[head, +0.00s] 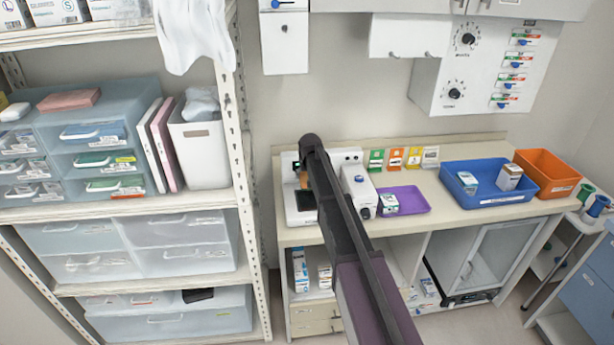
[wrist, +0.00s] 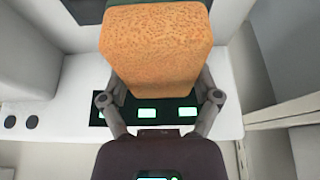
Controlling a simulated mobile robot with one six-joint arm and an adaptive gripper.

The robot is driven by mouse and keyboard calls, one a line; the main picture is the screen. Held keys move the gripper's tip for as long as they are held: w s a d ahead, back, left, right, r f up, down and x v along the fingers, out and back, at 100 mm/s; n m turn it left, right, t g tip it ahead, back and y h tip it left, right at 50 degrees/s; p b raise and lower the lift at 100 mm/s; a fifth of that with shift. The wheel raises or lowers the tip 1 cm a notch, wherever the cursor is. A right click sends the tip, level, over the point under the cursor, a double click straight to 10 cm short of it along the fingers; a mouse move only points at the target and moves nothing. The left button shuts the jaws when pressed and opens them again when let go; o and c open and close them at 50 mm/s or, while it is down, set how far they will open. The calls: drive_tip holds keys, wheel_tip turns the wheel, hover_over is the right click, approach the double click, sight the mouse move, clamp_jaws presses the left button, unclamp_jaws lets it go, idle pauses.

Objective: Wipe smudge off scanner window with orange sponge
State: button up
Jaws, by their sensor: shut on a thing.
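The orange sponge (wrist: 155,48) fills the upper middle of the wrist view, with a darker green layer at its top edge. My gripper (wrist: 158,88) is shut on it, a finger on each side. In the head view a small bit of the sponge (head: 306,183) shows beside my arm. The white scanner (head: 291,212) stands at the left end of the counter, with a dark panel (head: 305,201) just below the sponge. The wrist view shows a dark strip with lit green displays (wrist: 147,113) on the white body. I see no smudge. Whether the sponge touches the scanner I cannot tell.
A white device (head: 358,190) stands right of my arm, with a purple tray (head: 412,199) beside it. Blue (head: 487,201) and orange (head: 546,176) bins sit farther right on the counter (head: 455,216). A shelf post (head: 241,180) rises close to the left.

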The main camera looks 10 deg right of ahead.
drive_tip(key=shift+r+p, duration=0.8)
drive_tip(key=shift+r, duration=0.3)
drive_tip(key=shift+r+p, duration=1.5)
